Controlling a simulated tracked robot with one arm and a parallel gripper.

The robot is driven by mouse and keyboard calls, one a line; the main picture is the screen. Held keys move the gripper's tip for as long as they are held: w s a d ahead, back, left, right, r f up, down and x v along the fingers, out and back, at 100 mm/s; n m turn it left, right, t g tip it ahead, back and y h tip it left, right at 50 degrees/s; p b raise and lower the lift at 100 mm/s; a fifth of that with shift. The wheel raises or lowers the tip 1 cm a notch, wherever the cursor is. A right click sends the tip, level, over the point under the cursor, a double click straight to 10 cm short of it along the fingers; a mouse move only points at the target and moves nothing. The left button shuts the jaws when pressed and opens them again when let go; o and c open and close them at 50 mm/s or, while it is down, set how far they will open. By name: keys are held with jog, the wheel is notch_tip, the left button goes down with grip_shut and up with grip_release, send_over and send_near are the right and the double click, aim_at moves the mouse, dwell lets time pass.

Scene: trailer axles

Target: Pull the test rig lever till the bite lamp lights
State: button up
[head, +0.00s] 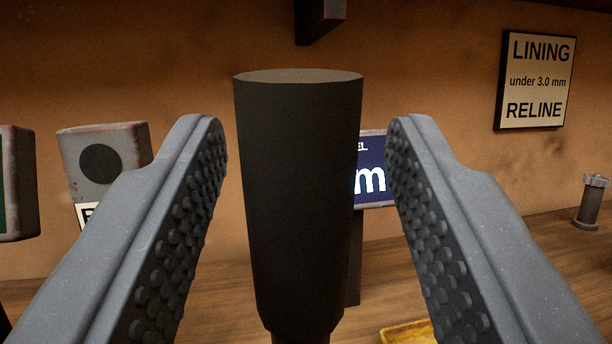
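The black grip of the test rig lever (298,200) stands upright in the middle of the head view, with its lower end running out of the bottom edge. My gripper (305,140) is open, with one studded finger on each side of the grip. A gap shows between the grip and each finger. A grey box with a dark round lamp (100,161) is at the left, with a partly hidden label below it; the lamp looks unlit. I cannot tell for sure that it is the bite lamp.
A blue display (371,180) is partly hidden behind the grip. A lining sign (536,80) hangs on the brown wall. A small metal cylinder (591,203) stands on the wooden bench (500,250) at right. A yellow object (408,333) shows at the bottom. A dark bracket (319,18) hangs above.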

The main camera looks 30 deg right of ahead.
jog(key=shift+a, duration=0.1)
jog(key=p+v, duration=0.1)
jog(key=v, duration=1.2)
jog(key=shift+s+f, duration=0.25)
jog(key=shift+a, duration=0.1)
jog(key=w+a+r+n+g+y, duration=0.15)
jog(key=a+r+y, duration=0.3)
jog(key=r, duration=0.45)
jog(key=w+a+r+n+t+y, duration=0.15)
jog(key=a+r+y, duration=0.35)
jog(key=r, duration=0.5)
jog(key=s+a+r+n+g+y, duration=0.1)
jog(key=s+a+r+n+g, duration=0.2)
jog(key=s+r, duration=1.2)
jog(key=s+a+g, duration=0.1)
jog(key=s+a, duration=0.1)
jog(key=s, duration=0.1)
jog(key=shift+a+g, duration=0.2)
jog(key=shift+g, duration=0.1)
